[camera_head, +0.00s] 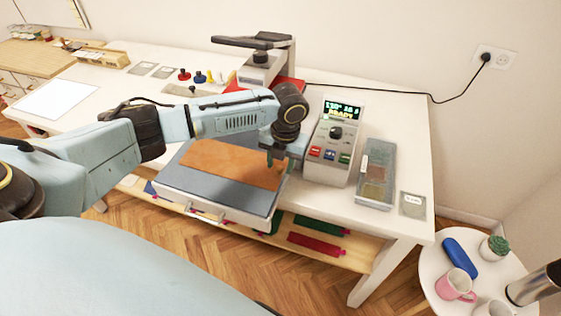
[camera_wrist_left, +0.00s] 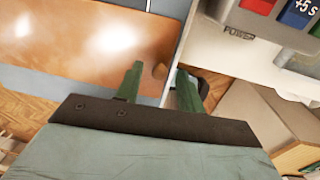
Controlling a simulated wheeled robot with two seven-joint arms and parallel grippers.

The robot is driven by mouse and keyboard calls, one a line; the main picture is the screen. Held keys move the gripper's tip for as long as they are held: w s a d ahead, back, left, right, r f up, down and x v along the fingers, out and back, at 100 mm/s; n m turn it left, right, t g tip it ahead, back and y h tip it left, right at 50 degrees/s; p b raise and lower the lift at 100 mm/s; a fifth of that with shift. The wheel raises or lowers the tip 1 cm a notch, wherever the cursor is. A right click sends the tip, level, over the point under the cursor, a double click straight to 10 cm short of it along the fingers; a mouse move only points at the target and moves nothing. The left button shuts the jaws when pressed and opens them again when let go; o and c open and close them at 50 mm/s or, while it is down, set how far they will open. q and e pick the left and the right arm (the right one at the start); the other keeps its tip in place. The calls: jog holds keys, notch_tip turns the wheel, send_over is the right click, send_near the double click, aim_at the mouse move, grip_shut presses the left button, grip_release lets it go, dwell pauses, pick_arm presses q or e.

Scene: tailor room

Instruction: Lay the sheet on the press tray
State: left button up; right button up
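The sheet is an orange-brown leather piece (camera_head: 232,163) lying flat over the back part of the grey press tray (camera_head: 205,192), which is pulled out toward me. Some of the tray shows bare in front of the sheet. My left gripper (camera_head: 276,162) is at the sheet's right end. In the left wrist view, the sheet (camera_wrist_left: 90,45) is at the upper left, and the green fingers of my left gripper (camera_wrist_left: 159,88) stand apart. A small brown bit of the sheet's corner shows between them; I cannot tell whether they touch it. My right gripper is not in view.
The control box (camera_head: 335,140) stands close right of the gripper, its display reading READY. A grey sample tray (camera_head: 376,175) lies at right. A round side table (camera_head: 440,300) holds mugs and a cactus.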

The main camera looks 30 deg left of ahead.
pick_arm(q)
notch_tip(320, 180, up, 12)
jog(key=d, duration=0.1)
jog(key=shift+w, duration=0.15)
dwell(0.3)
jog(key=shift+d, duration=0.1)
